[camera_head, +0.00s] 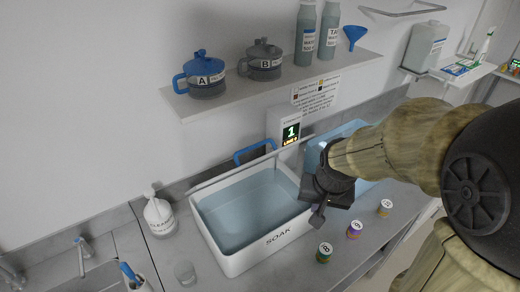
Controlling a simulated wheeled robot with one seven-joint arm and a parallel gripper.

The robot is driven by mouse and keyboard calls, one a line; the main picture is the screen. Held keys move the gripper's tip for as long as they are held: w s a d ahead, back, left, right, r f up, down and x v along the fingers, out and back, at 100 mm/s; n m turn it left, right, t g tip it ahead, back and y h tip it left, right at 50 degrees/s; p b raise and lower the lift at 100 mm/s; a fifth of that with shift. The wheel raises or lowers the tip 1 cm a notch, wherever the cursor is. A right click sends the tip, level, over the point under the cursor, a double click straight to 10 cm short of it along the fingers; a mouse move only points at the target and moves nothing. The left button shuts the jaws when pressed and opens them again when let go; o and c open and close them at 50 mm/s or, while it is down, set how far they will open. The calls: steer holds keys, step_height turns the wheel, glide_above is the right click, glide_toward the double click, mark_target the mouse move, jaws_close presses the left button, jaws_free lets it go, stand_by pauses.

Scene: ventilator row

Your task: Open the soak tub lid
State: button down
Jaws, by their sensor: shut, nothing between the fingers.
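The white soak tub (238,262), marked SOAK, stands on the counter. Its top is uncovered over most of its length, and bluish liquid shows inside. A pale blue panel (343,131), which looks like the lid, stands up at the tub's right side. My gripper and forearm hide much of it, so its joint with the tub cannot be seen. My gripper (317,219) is shut and empty, pointing down near the tub's right front corner. Whether it touches the rim or the panel cannot be told.
A blue handle (254,151) rises behind the tub. A cleaner bottle (159,215) and a clear cup (185,273) are at left. Small labelled jars (324,252) stand at front right. A shelf (277,84) with lidded jars and bottles hangs above.

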steer(key=w+a+r+m+y+b, duration=0.1)
steer(key=w+a+r+m+b, duration=0.1)
steer(key=w+a+r+m, duration=0.2)
steer(key=w+a+r+m+t+y+b, duration=0.1)
steer(key=w+a+r+m+b, duration=0.2)
steer(key=w+a+r, duration=0.3)
step_height(320, 180, up, 5)
steer(key=shift+w+a+r+m, duration=0.2)
steer(key=shift+w+a+m, duration=0.15)
steer(key=shift+a+m, duration=0.5)
steer(key=shift+f, duration=0.15)
steer(key=p+x, duration=0.1)
steer(key=x, duration=0.8)
steer(key=shift+w+a+f, duration=0.15)
steer(key=shift+w+f, duration=0.05)
steer(key=shift+f, duration=0.1)
steer(key=shift+r+p, duration=0.1)
steer(key=shift+p, duration=0.2)
